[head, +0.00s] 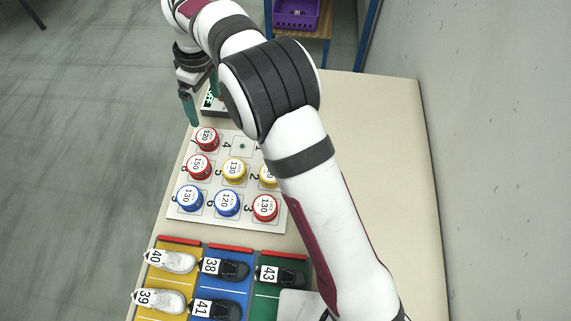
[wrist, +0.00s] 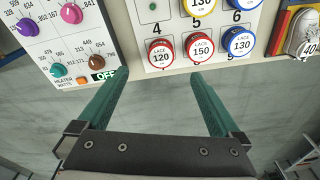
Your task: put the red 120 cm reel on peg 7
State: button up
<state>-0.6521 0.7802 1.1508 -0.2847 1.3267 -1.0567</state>
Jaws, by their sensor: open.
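The red reel marked 120 (head: 207,138) sits at the place numbered 7, at the far left corner of the white peg board (head: 178,212). Peg 7 itself is hidden under it. The reel also shows in the wrist view (wrist: 161,53), lying flat with its label up, beyond my fingertips. My gripper (head: 202,98) is open and empty, just off the board's far left corner. In the wrist view my two green fingers (wrist: 158,84) are wide apart, with only floor and the table edge between them.
A bare peg (head: 242,146) stands at place 4. Red 150 (head: 199,167), yellow and blue reels fill other visible places; my arm hides place 1. A knob panel (wrist: 60,45) reading OFF is beside the board. Shoes (head: 170,261) lie on coloured mats. A purple crate (head: 296,14) is behind.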

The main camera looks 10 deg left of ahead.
jog(key=s+d+r+m, duration=0.3)
jog(key=d+m, duration=0.1)
jog(key=d, duration=0.3)
jog(key=s+d+r+m, duration=0.3)
jog(key=s+d+r, duration=0.1)
jog(key=d, duration=0.3)
jog(key=s+d+r+m, duration=0.3)
jog(key=d+m, duration=0.1)
jog(key=d, duration=0.3)
jog(key=s+d+f+m, duration=0.2)
jog(key=s+d+m, duration=0.2)
jog(key=s, duration=0.5)
jog(key=s+d+f+m, duration=0.2)
jog(key=s+d+m, duration=0.3)
jog(key=s, duration=0.3)
jog(key=shift+s+m, duration=0.3)
jog(key=shift+s, duration=0.1)
